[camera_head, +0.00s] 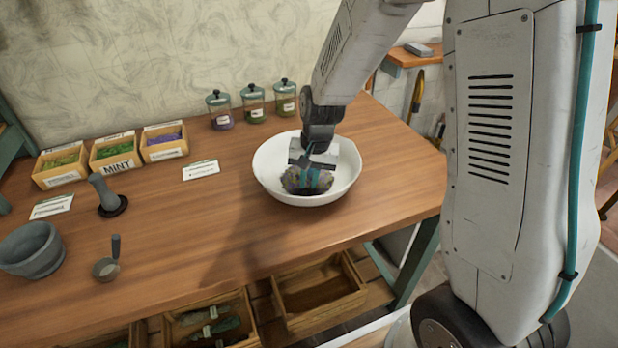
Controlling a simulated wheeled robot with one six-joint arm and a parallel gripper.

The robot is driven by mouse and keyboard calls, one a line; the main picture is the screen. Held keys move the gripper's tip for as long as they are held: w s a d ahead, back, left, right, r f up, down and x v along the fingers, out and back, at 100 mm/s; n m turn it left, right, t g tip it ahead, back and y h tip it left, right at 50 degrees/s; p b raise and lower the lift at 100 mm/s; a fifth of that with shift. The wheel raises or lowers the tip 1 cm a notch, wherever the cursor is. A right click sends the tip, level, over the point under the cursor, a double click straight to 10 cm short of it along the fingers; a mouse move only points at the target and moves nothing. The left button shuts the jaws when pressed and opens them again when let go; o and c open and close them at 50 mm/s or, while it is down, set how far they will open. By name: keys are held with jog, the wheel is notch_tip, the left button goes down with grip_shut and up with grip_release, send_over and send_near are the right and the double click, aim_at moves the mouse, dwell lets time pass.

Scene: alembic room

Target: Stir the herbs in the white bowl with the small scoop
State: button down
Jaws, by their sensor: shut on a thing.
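The white bowl (268,178) stands upright on the wooden table, right of the middle. A mixed green and purple clump of herbs (292,183) lies inside it. My gripper (308,182) reaches down into the bowl from above, its fingertips in among the herbs. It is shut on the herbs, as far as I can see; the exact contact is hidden. A small scoop (105,268) with a dark upright handle rests on the table at the front left, well apart from my gripper.
A grey mortar (32,250) and a pestle (107,195) on a dark base stand at the left. Three herb boxes (115,152), several lidded jars (254,108) and a label card (201,170) are behind. Open drawers (320,293) sit below. The table's front middle is clear.

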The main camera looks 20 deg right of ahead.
jog(key=c, duration=0.9)
grip_release()
jog(key=shift+s+a+r, duration=0.1)
jog(key=shift+s+r, duration=0.45)
jog(key=shift+r, duration=0.65)
jog(key=shift+s+a+r, duration=0.1)
jog(key=shift+s+r, duration=0.4)
jog(key=shift+r, duration=0.75)
jog(key=shift+s+a+r, duration=0.1)
jog(key=shift+s+r, duration=0.45)
jog(key=shift+r, duration=0.65)
jog(key=s+d+r+n, duration=0.1)
jog(key=s+r, duration=0.3)
jog(key=s, duration=0.3)
jog(key=s+d+r+n, duration=0.2)
jog(key=s+r, duration=0.3)
jog(key=s, duration=0.3)
jog(key=s+d+r+n+h, duration=0.1)
jog(key=s+r+n, duration=0.1)
jog(key=s+r, duration=0.3)
jog(key=shift+s+d+t, duration=0.15)
jog(key=shift+s+t, duration=0.05)
jog(key=shift+s, duration=0.7)
jog(key=shift+s+d+t, duration=0.15)
jog(key=shift+s+t, duration=0.05)
jog(key=shift+s, duration=0.65)
